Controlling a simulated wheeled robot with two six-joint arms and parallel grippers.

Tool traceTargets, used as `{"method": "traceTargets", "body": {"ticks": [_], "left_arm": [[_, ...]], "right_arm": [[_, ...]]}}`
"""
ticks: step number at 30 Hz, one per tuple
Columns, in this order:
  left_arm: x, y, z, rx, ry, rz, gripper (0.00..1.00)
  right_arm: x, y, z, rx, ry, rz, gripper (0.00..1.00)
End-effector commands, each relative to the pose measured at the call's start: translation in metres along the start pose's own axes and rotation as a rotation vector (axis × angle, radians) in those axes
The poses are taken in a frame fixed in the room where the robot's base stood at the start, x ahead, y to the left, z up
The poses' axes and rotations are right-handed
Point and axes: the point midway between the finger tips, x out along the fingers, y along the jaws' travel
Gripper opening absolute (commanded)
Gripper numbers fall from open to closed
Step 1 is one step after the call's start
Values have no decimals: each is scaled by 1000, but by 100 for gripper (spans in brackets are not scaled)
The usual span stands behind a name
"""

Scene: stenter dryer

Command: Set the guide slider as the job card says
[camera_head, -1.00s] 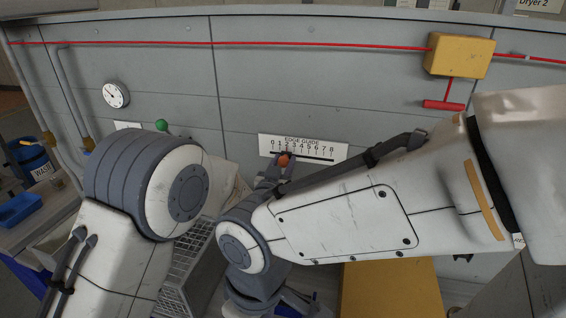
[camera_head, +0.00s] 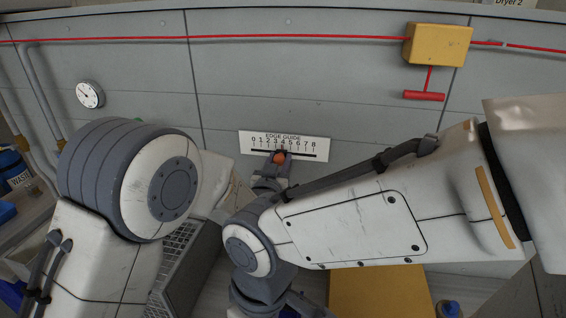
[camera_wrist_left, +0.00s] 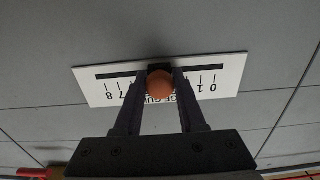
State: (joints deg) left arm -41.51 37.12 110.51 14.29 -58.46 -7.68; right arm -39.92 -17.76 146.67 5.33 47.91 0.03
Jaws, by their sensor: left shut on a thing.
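The guide slider's orange round knob (camera_head: 279,158) stands out from the slot under the white EDGE GUIDE scale (camera_head: 322,146), numbered 0 to 8. My left gripper (camera_head: 280,165) is shut on this knob, below the scale. In the left wrist view the scale (camera_wrist_left: 232,70) appears upside down. There the knob (camera_wrist_left: 160,86) sits between the two fingers (camera_wrist_left: 160,95), with a dark slider block (camera_wrist_left: 159,68) behind it on the slot, around 4. The middle numbers are hidden by the knob and fingers. No readable job card shows. My right gripper is not in view.
A yellow box (camera_head: 437,45) with a red T-handle (camera_head: 424,95) and a red cord run along the grey panel. A round dial (camera_head: 90,95) is at left. A grey mesh-sided case (camera_head: 180,265) is low in the middle. The panel right of the scale is clear.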

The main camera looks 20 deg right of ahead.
Motion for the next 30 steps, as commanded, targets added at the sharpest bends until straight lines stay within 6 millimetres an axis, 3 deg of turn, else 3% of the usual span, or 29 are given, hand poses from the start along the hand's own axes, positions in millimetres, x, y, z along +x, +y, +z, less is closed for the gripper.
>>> {"method": "traceTargets", "body": {"ticks": [2, 3, 4, 5, 17, 30], "left_arm": [[0, 0, -2, -2, 4, -1, 0], [0, 0, -2, -2, 4, 0, 55], [0, 1, -2, -2, 4, 1, 66], [0, 1, -2, -2, 3, 1, 69], [-7, 1, 2, -1, 0, 2, 69], [-85, 1, 2, -3, 4, 2, 69]], "right_arm": [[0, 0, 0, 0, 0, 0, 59], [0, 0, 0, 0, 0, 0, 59], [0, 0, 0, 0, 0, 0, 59], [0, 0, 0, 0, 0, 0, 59], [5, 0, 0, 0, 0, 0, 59], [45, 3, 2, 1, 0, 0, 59]]}}
